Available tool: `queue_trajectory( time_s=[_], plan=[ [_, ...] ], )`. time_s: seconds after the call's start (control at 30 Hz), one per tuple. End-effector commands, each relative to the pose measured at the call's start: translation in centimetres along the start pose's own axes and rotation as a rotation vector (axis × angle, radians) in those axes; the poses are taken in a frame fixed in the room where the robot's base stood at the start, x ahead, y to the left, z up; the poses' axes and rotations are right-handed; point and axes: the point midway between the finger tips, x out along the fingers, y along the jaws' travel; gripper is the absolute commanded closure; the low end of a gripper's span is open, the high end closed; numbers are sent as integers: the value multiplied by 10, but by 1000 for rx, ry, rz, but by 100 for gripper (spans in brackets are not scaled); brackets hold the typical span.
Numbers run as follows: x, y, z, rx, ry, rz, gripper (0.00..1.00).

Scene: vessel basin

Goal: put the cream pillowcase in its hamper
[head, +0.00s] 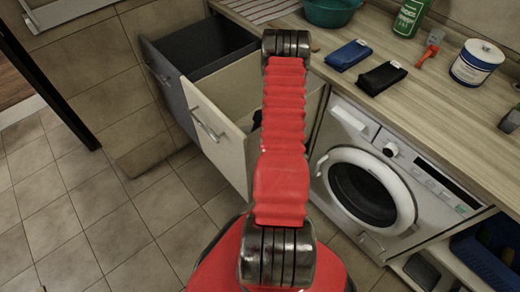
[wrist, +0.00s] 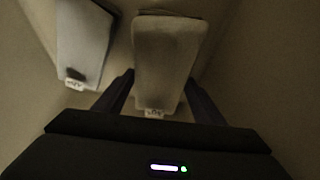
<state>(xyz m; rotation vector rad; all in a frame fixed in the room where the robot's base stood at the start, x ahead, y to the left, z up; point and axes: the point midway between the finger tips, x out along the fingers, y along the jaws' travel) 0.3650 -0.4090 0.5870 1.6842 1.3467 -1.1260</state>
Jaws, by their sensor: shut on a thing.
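My gripper (wrist: 160,80) is shut on the cream pillowcase (wrist: 166,45), a folded pale cloth with a small white tag, held between the two dark fingers in the wrist view. The cream-fronted hamper (head: 216,132) is pulled out beside the washing machine in the head view. My arm reaches down over its opening, and plain beige walls surround the gripper in the wrist view. In the head view, my red arm hides the pillowcase and most of the gripper.
Another pale folded cloth (wrist: 84,42) lies left of the pillowcase. A dark grey hamper (head: 172,95) stands open left of the cream one. The washing machine (head: 365,190) is at right. The counter holds blue cloth (head: 348,55), black cloth (head: 382,78), green bottle (head: 411,17) and tub (head: 476,64).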

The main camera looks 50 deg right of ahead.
Motion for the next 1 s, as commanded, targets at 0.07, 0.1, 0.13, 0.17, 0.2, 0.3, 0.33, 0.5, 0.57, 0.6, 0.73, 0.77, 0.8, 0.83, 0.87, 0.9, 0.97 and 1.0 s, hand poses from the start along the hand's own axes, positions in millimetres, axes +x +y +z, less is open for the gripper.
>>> queue_trajectory(
  time_s=[0.07,0.1,0.13,0.17,0.2,0.3,0.33,0.5,0.57,0.6,0.73,0.77,0.8,0.83,0.87,0.9,0.97,1.0],
  plan=[
    [3,0,1,1,1,-1,70],
    [6,-1,2,1,2,-1,70],
    [9,-1,3,1,2,-1,70],
    [12,-1,4,1,2,-1,70],
    [16,-1,6,1,1,-1,70],
    [27,-1,11,1,1,0,70],
    [29,-1,12,1,1,0,70],
    [34,0,15,0,-1,1,70],
    [34,0,15,0,-1,1,70],
    [34,0,15,1,-1,1,70],
    [35,0,15,1,0,1,70],
    [35,0,15,1,0,1,70],
    [35,-1,15,1,0,1,34],
    [35,-1,15,1,0,1,32],
    [35,-1,15,1,0,1,30],
    [35,-1,15,1,0,1,27],
    [35,-1,15,1,0,0,23],
    [35,-1,15,1,0,0,20]
  ],
)
